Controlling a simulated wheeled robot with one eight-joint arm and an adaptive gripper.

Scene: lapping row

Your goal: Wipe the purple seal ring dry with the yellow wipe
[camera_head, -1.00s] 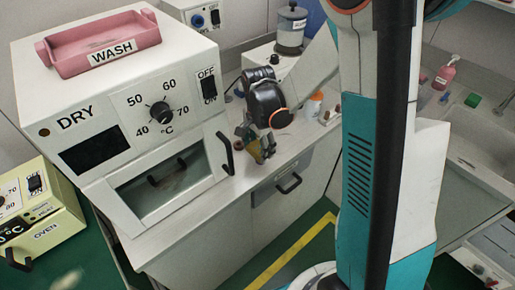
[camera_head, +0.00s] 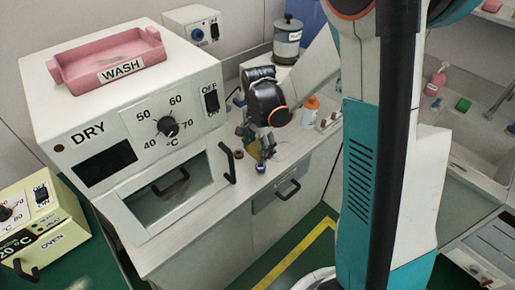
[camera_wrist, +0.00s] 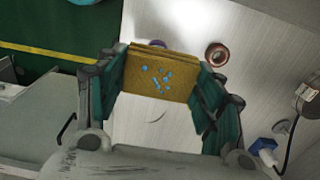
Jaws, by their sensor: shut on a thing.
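The wipe shows small and partly hidden in the head view (camera_head: 254,150), low over the bench. The purple seal ring (camera_head: 260,168) lies on the bench near its front edge, just below the gripper in the head view. In the wrist view only a sliver of the purple ring (camera_wrist: 152,44) shows beyond the wipe's upper edge. I cannot tell whether wipe and ring touch.
A copper-brown ring (camera_wrist: 216,55) lies on the bench beside the wipe. The DRY oven (camera_head: 130,125) with a pink WASH tray (camera_head: 105,60) stands left. An orange-and-white bottle (camera_head: 310,112) stands behind the gripper. A blue-and-white object (camera_wrist: 263,147) is at lower right in the wrist view.

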